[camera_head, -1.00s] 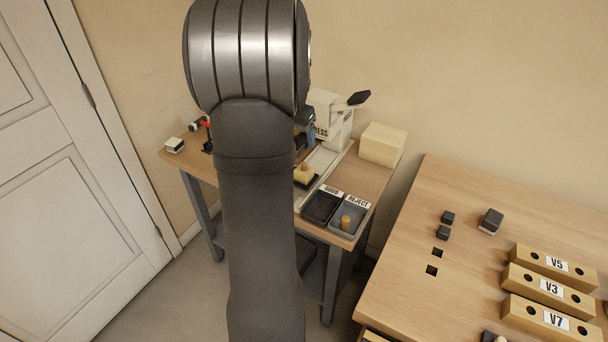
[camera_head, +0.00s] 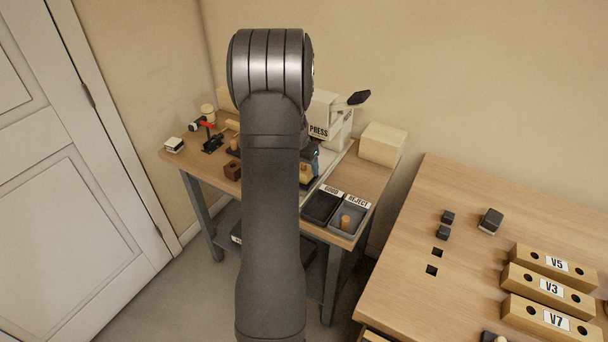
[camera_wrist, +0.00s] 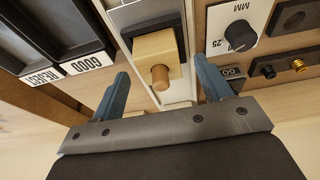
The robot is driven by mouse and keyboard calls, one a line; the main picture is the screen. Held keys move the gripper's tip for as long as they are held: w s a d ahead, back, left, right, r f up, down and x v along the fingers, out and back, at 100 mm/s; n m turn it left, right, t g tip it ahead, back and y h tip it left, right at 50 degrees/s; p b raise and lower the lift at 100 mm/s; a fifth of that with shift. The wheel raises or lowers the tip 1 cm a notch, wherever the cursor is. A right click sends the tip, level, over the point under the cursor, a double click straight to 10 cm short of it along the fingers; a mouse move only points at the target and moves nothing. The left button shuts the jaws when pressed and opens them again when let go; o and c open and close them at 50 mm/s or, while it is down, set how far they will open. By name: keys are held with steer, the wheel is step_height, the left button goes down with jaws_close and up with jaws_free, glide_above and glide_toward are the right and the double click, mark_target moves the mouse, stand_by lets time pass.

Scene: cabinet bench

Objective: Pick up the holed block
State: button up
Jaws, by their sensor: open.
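A light wooden block (camera_wrist: 157,45) with a round peg (camera_wrist: 161,78) standing out of it sits on a dark seat in a pale rail in the wrist view. It also shows beside my arm in front of the press in the head view (camera_head: 306,174). Whether it is the holed block I cannot tell; no empty hole shows. A darker brown block (camera_head: 232,170) stands left of my arm; its details are too small to tell. My gripper (camera_wrist: 161,66) is open, its blue fingers on either side of the light block and apart from it. My arm hides part of the bench in the head view.
The press (camera_head: 322,118) stands behind the light block. The GOOD tray (camera_head: 320,208) looks empty; the REJECT tray (camera_head: 334,229) holds a peg. A pale box (camera_head: 382,145) stands at the back right. A dark knob (camera_wrist: 240,35) is near my gripper.

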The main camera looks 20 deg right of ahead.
steer(key=shift+x, duration=0.85)
steer(key=shift+c, duration=0.2)
steer(key=c, duration=1)
steer(key=shift+r, duration=0.15)
steer(key=shift+c, duration=0.2)
